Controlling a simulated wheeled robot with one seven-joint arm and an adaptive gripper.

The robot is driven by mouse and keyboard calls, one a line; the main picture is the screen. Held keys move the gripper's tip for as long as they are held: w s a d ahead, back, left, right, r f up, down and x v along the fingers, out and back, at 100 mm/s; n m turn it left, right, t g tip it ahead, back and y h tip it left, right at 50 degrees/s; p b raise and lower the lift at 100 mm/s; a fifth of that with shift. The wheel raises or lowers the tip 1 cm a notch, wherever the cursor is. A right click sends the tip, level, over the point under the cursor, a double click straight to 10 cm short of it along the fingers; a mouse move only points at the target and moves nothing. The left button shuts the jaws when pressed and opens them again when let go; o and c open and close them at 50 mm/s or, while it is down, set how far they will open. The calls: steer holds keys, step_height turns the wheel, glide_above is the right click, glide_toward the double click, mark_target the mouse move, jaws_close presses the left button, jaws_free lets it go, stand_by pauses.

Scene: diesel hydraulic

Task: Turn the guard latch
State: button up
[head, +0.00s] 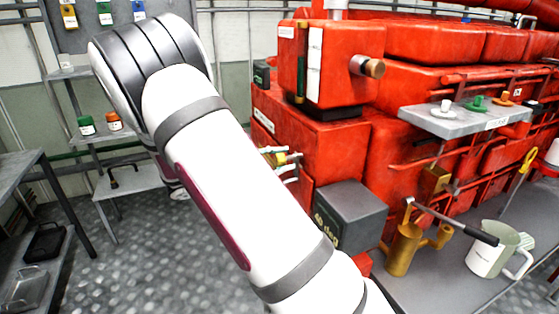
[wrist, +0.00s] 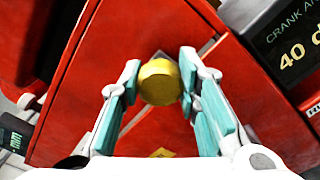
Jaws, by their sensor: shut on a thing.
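A round yellow knob (wrist: 158,82), which looks like the guard latch, stands out from a red panel (wrist: 100,50) in the wrist view. A pale plate shows partly behind it. My gripper (wrist: 161,76) has its two teal-padded fingers on either side of the knob, the left fingertip at its left edge and the right at its right edge. It is shut on the knob. In the head view my white arm covers much of the panel, and small yellow and pale parts (head: 281,158) show just right of it, too small to tell apart.
A dark box marked "40 deg" (head: 350,217) sits right of the arm; it also shows in the wrist view (wrist: 290,45). A bench with a brass can (head: 403,250) and a pale jug (head: 490,258) is at lower right. Open floor lies left of the arm.

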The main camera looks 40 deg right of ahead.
steer(key=shift+n+p, duration=0.4)
steer(key=shift+p, duration=0.05)
steer(key=n+p, duration=0.2)
steer(key=n, duration=0.1)
steer(key=shift+r, duration=0.1)
steer(key=n+p, duration=0.3)
steer(key=n, duration=0.2)
steer(key=n+p, duration=0.1)
steer(key=n, duration=0.4)
steer(key=shift+w, duration=0.1)
steer(key=n, duration=0.4)
steer(key=shift+p, duration=0.35)
steer(key=shift+n, duration=0.3)
steer(key=o, duration=1.2)
